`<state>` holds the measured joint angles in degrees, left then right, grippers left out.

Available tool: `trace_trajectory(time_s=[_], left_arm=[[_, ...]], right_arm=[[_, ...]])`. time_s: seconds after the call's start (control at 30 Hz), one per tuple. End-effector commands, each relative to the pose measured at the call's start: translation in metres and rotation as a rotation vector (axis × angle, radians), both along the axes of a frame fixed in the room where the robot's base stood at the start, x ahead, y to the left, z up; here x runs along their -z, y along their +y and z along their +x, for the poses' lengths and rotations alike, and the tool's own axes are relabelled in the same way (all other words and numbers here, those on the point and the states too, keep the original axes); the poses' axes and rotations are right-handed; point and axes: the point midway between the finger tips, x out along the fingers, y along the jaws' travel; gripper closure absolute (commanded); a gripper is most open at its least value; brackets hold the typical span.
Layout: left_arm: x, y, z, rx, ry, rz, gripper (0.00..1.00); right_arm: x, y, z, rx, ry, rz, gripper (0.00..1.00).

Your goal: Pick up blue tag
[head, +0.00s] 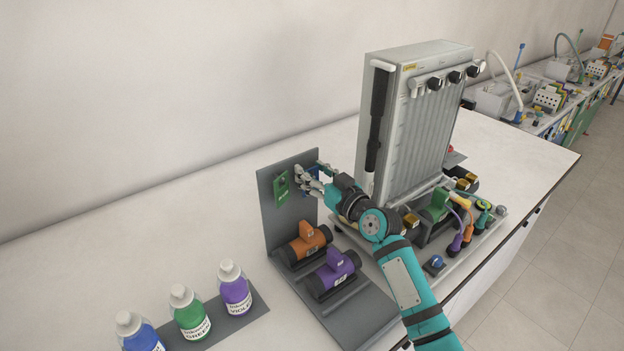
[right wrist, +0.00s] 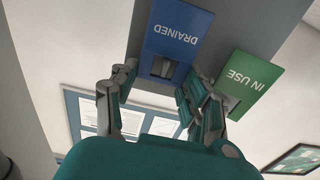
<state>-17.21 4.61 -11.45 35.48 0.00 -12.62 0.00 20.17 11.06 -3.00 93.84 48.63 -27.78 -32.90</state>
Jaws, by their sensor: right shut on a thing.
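The blue tag (right wrist: 178,32) reads DRAINED, upside down in the right wrist view, against the grey upright panel (head: 270,223). In the head view only a small blue part of it (head: 316,170) shows behind my fingers. My right gripper (head: 308,179) is at the panel's upper right. Its fingers (right wrist: 160,78) are shut on the lower part of the blue tag, around its tab. I cannot tell whether the tag still touches the panel. My left gripper is not in view.
A green tag (head: 282,189) reading IN USE hangs beside the blue one. Orange (head: 308,242) and violet (head: 333,270) valves stand below. The tall manometer board (head: 415,130) is close on the right. Several bottles (head: 190,312) stand at front left.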

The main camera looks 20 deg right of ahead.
Motion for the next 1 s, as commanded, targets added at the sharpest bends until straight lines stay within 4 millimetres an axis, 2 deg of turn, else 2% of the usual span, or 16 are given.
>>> trace_trajectory(time_s=[0.03,0.2,0.3,0.6,0.8,1.0], left_arm=[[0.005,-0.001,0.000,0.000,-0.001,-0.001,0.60],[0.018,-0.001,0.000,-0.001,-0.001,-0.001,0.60],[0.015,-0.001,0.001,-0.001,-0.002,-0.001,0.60],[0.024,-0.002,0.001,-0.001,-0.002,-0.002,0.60],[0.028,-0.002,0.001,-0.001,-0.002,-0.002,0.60],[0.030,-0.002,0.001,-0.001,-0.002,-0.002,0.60]], right_arm=[[0.006,-0.003,-0.008,0.001,0.004,-0.003,0.72],[0.008,-0.014,-0.037,0.001,0.004,-0.005,0.72],[-0.024,-0.012,-0.034,0.000,-0.005,-0.001,0.72],[-0.090,-0.013,-0.033,0.001,-0.002,-0.002,0.72],[-0.120,-0.012,-0.033,0.000,0.001,-0.001,0.72],[-0.133,-0.012,-0.033,0.001,0.004,-0.001,0.72]])
